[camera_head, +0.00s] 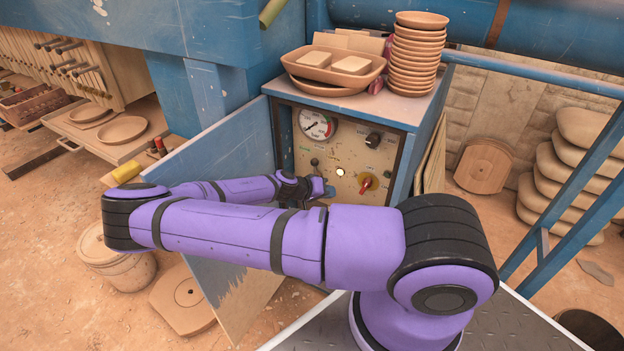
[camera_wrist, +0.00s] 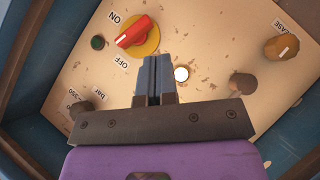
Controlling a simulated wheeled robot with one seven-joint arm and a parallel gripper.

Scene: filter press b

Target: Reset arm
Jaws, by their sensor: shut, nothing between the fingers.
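My purple arm reaches across the head view to the front of a control panel (camera_head: 345,150). My gripper (camera_head: 328,190) is in front of the panel's lower middle. In the wrist view my gripper (camera_wrist: 157,65) has its two fingers together with nothing between them. The fingertips point at the panel, between a red knob on a yellow plate (camera_wrist: 138,33) and a white lit button (camera_wrist: 181,74). I cannot tell whether they touch the panel. The red knob also shows in the head view (camera_head: 366,184), to the right of my gripper. ON and OFF labels flank it.
An open blue cabinet door (camera_head: 225,150) stands left of the panel, close to my forearm. A gauge (camera_head: 316,124) and a black knob (camera_head: 373,140) are higher on the panel. Stacked bowls (camera_head: 417,55) and a tray (camera_head: 333,66) stand on top. A blue rail frame is at right.

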